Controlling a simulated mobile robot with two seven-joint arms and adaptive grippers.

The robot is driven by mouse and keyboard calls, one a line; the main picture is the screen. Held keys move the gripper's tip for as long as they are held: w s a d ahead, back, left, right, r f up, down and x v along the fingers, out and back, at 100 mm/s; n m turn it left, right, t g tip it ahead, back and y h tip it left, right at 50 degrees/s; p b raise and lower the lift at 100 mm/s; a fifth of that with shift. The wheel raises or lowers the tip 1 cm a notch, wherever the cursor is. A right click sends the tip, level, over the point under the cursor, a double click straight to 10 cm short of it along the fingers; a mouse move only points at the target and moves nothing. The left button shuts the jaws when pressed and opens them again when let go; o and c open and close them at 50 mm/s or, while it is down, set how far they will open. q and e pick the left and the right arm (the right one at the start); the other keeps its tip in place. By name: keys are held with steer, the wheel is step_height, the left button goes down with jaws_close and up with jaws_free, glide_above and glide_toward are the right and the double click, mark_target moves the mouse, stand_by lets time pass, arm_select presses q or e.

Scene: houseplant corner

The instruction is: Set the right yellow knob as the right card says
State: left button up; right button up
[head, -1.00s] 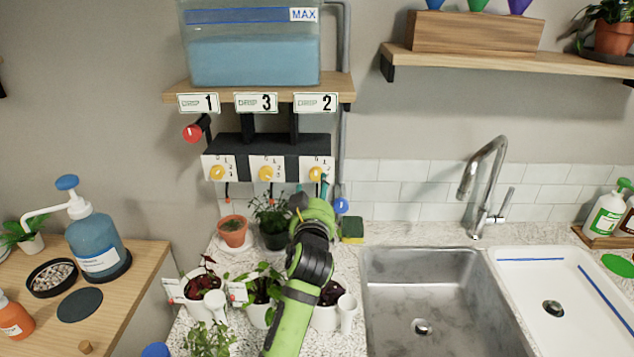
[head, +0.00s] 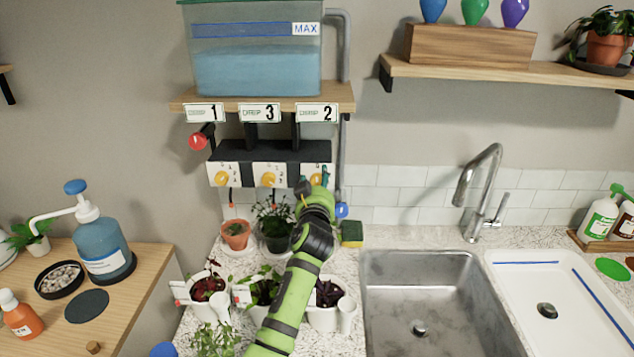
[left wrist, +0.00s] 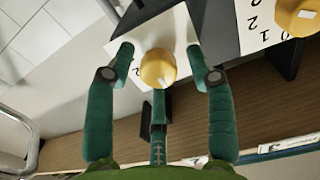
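The right card (head: 316,112) on the shelf edge reads 2. Below it, the right yellow knob (head: 316,178) on its white plate is partly hidden by my left gripper (head: 313,184) in the head view. In the left wrist view this knob (left wrist: 158,68) is round, with a small pale mark near its lower edge. My left gripper's green fingers (left wrist: 160,58) are spread around it, with visible gaps at both sides. The scale of this knob is mostly hidden, so I cannot read its setting. My right gripper is not in view.
The middle yellow knob (head: 268,179) and left yellow knob (head: 221,178) sit beside it on the black valve block (head: 262,151). A red knob (head: 197,141) sticks out at the left.

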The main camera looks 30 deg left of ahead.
arm_select(q)
steer(key=c, duration=0.7)
jaws_close()
steer(key=shift+r, duration=0.1)
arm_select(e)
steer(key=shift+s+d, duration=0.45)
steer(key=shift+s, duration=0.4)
